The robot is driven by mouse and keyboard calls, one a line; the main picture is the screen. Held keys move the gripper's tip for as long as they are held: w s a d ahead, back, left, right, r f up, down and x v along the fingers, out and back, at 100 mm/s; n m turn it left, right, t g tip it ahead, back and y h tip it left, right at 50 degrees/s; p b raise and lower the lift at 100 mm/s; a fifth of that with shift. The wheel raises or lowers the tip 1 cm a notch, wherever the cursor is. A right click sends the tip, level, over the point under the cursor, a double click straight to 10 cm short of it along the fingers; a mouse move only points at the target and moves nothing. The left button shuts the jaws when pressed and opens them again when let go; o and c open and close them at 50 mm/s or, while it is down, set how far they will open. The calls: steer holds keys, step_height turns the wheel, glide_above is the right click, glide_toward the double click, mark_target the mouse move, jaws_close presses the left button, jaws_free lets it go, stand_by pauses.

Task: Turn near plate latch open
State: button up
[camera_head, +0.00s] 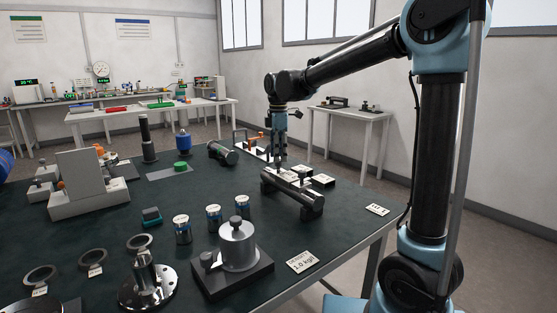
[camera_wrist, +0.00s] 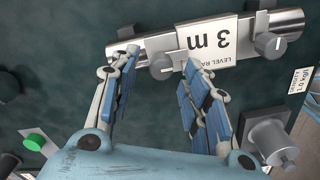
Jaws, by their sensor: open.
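A metal cylinder (camera_wrist: 290,24) with dark end parts carries a white plate (camera_wrist: 215,46) marked "3 m". It lies on the dark table top, and in the head view it is the horizontal instrument (camera_head: 294,197) below my gripper. A small grey round knob (camera_wrist: 160,66) is at the plate's left edge in the wrist view, and another knob with a flat grip (camera_wrist: 268,45) is at its right. My gripper (camera_head: 281,166) is open, its fingers (camera_wrist: 160,70) on either side of the left knob. Contact cannot be told. No label names the near latch.
A weight on a dark base (camera_head: 236,248) stands left of the table's near right edge. Several jars (camera_head: 182,230) stand beyond it. A green disc (camera_head: 180,168) and a dark cylinder (camera_head: 222,154) lie farther back.

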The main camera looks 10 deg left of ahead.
steer(key=shift+f, duration=1.1)
jaws_close()
steer(key=shift+r+m, duration=0.1)
steer(key=shift+m, duration=0.2)
steer(key=m, duration=0.3)
steer(key=shift+w+m, duration=0.1)
steer(key=shift+m, duration=0.2)
steer(key=m, duration=0.4)
steer(key=shift+m, duration=0.3)
steer(key=m, duration=0.4)
steer(key=shift+w, duration=0.1)
steer(key=m, duration=0.5)
